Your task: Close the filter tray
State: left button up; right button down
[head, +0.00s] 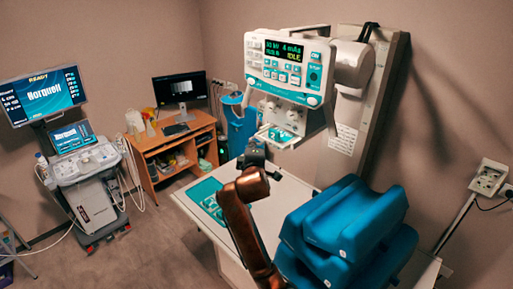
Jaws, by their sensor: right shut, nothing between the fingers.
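The filter tray (272,137) is a small white tray with teal on it, under the front of the white and teal X-ray head (290,72). It sticks out from the head's lower box toward the left and front. My right gripper (257,145), dark at the end of the copper arm, is shut and empty. It is just below and left of the tray's near edge in the picture; I cannot tell whether it touches the tray. My left gripper is not in view.
A white table (283,192) lies below, with a teal mat (203,196) at its left end. Blue cushions (350,225) are stacked at the right. A wooden desk (170,145) and an ultrasound cart (90,175) stand to the left. The floor between cart and table is clear.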

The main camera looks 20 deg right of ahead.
aim_at(260, 138)
jog(key=w+d, duration=0.1)
jog(key=w+d+p, duration=0.1)
jog(key=d, duration=0.1)
jog(key=shift+w+d, duration=0.15)
jog(key=shift+d, duration=0.3)
jog(key=shift+d, duration=0.1)
jog(key=shift+r, duration=0.1)
